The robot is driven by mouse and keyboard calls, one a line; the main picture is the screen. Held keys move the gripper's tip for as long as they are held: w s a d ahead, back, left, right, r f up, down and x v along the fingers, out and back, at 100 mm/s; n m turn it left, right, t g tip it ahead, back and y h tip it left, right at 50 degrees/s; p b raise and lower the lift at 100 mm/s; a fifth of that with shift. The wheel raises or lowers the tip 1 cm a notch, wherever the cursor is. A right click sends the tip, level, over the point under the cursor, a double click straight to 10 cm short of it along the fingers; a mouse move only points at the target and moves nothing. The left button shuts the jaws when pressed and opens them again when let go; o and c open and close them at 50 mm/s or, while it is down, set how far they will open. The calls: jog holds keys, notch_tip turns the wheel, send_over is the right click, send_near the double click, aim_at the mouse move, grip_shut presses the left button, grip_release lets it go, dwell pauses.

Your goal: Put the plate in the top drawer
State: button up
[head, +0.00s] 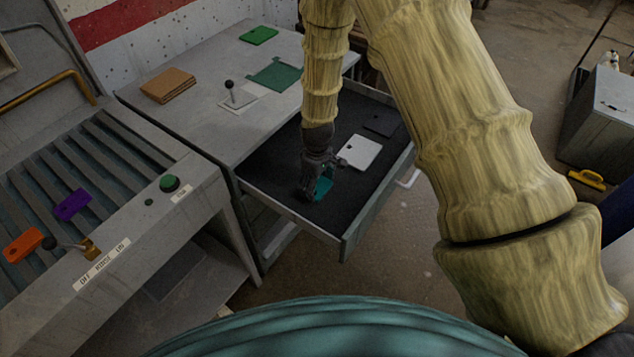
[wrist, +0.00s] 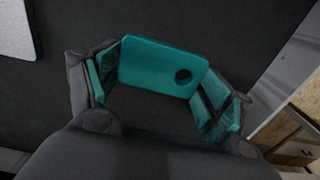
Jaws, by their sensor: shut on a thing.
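The teal plate (head: 324,188), with one round hole, is between the fingers of my gripper (head: 316,184). The wrist view shows the plate (wrist: 158,68) spanning the two fingers of my gripper (wrist: 165,95), which are shut on its ends. The top drawer (head: 378,203) is pulled out under the worktop and has a dark lining. The gripper and plate are inside the drawer's outline, low over its lining near the front left. I cannot tell whether the plate touches the lining.
A white plate (head: 359,152) and a black plate (head: 381,122) lie in the drawer. The worktop (head: 200,118) holds brown plates (head: 168,85), a small black-knobbed lever (head: 236,96), a green sheet (head: 275,75) and a green plate (head: 258,35). A roller conveyor (head: 105,235) with orange and purple plates stands left.

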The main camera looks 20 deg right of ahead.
jog(key=shift+f, duration=0.15)
jog(key=o, duration=1.1)
notch_tip(320, 180, up, 12)
jog(key=b, duration=0.3)
